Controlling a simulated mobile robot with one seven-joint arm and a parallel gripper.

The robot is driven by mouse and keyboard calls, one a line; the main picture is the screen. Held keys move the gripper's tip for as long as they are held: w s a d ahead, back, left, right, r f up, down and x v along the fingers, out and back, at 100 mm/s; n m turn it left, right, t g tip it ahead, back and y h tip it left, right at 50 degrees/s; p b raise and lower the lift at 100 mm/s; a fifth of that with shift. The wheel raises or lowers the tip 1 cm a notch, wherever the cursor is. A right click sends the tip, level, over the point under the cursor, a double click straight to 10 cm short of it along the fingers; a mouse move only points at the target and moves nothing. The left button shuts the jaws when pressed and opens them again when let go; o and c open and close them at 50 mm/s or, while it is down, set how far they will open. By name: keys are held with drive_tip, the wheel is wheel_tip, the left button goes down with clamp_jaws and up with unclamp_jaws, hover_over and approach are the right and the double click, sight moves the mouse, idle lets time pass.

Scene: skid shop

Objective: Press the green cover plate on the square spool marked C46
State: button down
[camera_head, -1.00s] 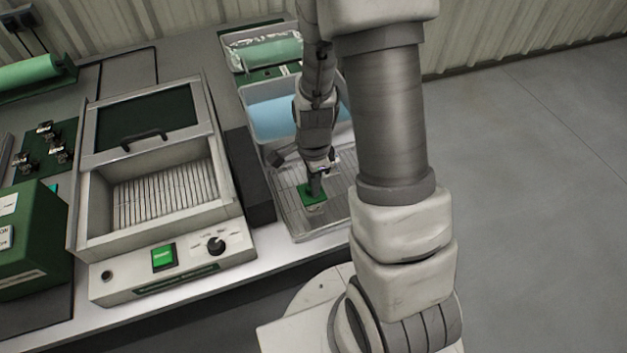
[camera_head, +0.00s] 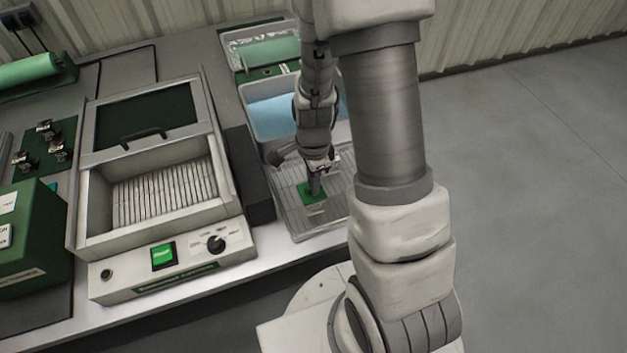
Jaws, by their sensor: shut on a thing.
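A green square plate (camera_head: 310,196), which looks like the green cover plate, is at the wire rack in the shallow tray right of the heated box. My gripper (camera_head: 315,186) points down and is shut on the middle of the plate, whose green edges show around the fingertips. The square spool and any C46 marking cannot be made out; something small and pale shows just at the plate's near edge. Whether the plate touches a spool below is too small to tell.
The wire-rack tray (camera_head: 294,226) stands near the table's front edge. Behind it is a tub of blue liquid (camera_head: 262,117). To the left is a box with a slatted bed (camera_head: 160,195), a lid, a lit green switch (camera_head: 163,254) and a knob (camera_head: 215,243).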

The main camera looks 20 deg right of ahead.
drive_tip(key=shift+f+b, duration=0.5)
drive_tip(key=shift+f, duration=0.15)
idle(1.0)
drive_tip(key=c, duration=0.8)
unclamp_jaws()
drive_tip(key=shift+o, duration=0.6)
drive_tip(key=o, duration=0.3)
drive_tip(key=shift+r+p, duration=3.55)
drive_tip(key=shift+r, duration=0.5)
